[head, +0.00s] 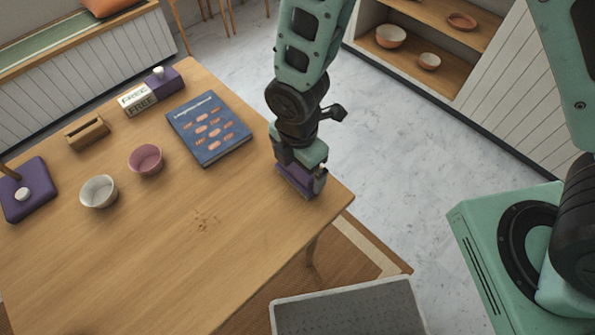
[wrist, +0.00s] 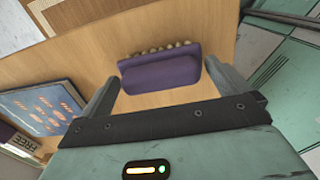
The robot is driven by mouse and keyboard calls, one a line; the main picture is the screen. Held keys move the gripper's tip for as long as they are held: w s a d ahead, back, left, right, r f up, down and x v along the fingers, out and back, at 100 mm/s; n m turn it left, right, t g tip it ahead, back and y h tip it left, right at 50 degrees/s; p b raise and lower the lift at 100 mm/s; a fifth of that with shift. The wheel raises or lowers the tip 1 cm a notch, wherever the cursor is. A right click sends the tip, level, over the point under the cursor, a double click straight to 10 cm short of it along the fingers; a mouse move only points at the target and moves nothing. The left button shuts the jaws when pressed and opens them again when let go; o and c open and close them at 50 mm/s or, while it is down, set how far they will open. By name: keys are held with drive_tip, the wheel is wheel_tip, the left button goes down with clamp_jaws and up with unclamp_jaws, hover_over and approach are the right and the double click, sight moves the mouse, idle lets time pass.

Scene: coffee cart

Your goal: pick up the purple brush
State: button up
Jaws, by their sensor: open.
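The purple brush (wrist: 162,74) lies on the wooden table, with a row of pale bristles along its far side in the wrist view. In the head view, the brush (head: 294,182) shows partly under my gripper near the table's right corner. My gripper (head: 303,180) is low over that corner, and its body hides part of the brush. In the wrist view, my gripper (wrist: 165,88) is open, with one finger at each end of the brush. I cannot tell whether either finger touches it.
A blue book (head: 209,128) lies left of my gripper. A pink bowl (head: 145,160), a white bowl (head: 98,192), a wooden holder (head: 87,133) and a FREE sign (head: 138,100) stand farther left. Brown crumbs (head: 207,220) lie on the otherwise clear front of the table (head: 150,260).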

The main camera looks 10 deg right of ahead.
drive_tip(key=shift+f, duration=0.1)
drive_tip(key=c, duration=0.9)
wheel_tip(320, 180, up, 10)
drive_tip(key=shift+r, duration=0.1)
drive_tip(key=shift+o, duration=0.7)
